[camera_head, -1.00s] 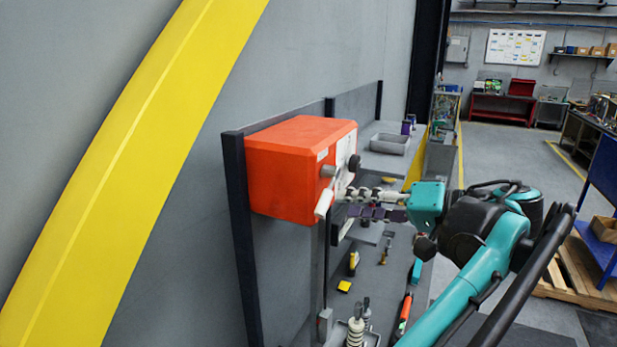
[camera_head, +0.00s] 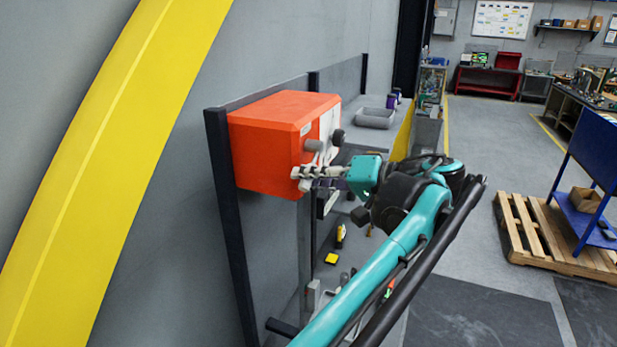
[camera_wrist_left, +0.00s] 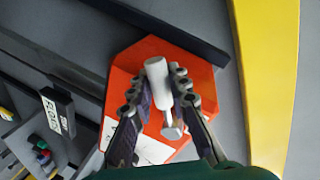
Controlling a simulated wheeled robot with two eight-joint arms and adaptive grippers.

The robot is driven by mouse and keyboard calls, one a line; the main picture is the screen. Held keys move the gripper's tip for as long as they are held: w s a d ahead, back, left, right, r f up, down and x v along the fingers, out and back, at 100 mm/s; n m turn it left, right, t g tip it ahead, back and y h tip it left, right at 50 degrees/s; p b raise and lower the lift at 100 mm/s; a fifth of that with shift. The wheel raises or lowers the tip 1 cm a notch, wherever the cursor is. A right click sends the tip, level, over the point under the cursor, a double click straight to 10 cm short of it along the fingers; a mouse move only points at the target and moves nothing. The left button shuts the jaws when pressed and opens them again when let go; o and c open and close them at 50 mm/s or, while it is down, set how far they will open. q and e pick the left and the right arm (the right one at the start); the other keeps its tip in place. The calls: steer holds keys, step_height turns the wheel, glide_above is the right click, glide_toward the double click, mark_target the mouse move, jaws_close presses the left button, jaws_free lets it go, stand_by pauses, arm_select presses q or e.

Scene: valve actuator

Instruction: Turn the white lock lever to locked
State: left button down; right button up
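The white lock lever (camera_wrist_left: 158,82) is on the front face of an orange actuator box (camera_head: 265,135). In the left wrist view it lies between the two fingers of my left gripper (camera_wrist_left: 160,88), with its rounded end near the fingertips. The fingers look spread on either side of it; firm contact does not show. In the head view my left gripper (camera_head: 322,178) is at the lower part of the box face and partly hides the lever. My right gripper is not in view.
Dark posts (camera_head: 228,220) and a grey wall stand beside the box. A shelf with a grey tray (camera_head: 375,118) lies behind. A yellow band (camera_head: 120,150) crosses the wall. A pallet (camera_head: 545,235) and open floor lie to the right.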

arm_select(q)
steer(key=shift+w+d+f+n, duration=0.1)
steer(key=shift+w+f+n, duration=0.2)
steer(key=shift+n, duration=0.2)
steer(key=c, duration=1.4)
jaws_free()
steer(key=shift+c, duration=0.2)
steer(key=shift+d, duration=0.1)
steer(key=v, duration=1.1)
steer(key=shift+s+d, duration=0.3)
steer(key=shift+s, duration=0.05)
